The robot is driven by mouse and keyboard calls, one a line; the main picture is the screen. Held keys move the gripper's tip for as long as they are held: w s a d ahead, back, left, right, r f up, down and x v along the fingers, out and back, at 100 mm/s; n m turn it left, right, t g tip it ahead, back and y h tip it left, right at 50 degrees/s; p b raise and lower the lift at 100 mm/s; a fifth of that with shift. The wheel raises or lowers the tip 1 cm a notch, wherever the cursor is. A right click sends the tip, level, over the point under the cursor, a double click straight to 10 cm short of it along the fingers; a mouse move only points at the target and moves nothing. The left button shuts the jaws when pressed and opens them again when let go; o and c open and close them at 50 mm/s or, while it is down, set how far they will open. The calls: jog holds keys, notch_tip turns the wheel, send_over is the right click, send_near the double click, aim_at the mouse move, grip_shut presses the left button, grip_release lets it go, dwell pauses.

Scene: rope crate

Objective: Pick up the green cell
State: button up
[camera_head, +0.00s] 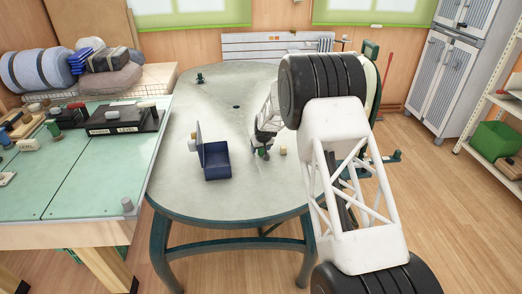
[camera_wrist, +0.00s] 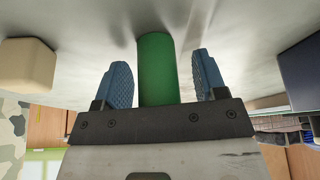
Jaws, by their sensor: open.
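The green cell (camera_wrist: 157,68) is a plain green cylinder standing on the table. In the wrist view it lies between the two blue fingertips of my gripper (camera_wrist: 164,78). The fingers are open, with a visible gap on each side of the cell. In the head view my gripper (camera_head: 262,150) is low over the round table, right of an open dark blue box. The cell is mostly hidden by the gripper there.
The open blue box (camera_head: 216,172) is on the round table (camera_head: 185,195); its edge shows in the wrist view (camera_wrist: 303,75). A tan block (camera_head: 284,150) stands close right of my gripper and also shows in the wrist view (camera_wrist: 27,64). A green-topped workbench (camera_head: 95,185) adjoins on the left.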

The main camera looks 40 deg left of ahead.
jog(key=c, duration=1.2)
jog(key=shift+r, duration=0.15)
jog(key=shift+r, duration=1.75)
jog(key=s+d, duration=0.3)
jog(key=d, duration=0.1)
jog(key=s+d, duration=0.4)
jog(key=s+d+r, duration=0.1)
jog(key=s+d, duration=0.2)
jog(key=shift+s+d+r, duration=0.1)
jog(key=shift+s+d, duration=0.25)
jog(key=shift+d, duration=0.05)
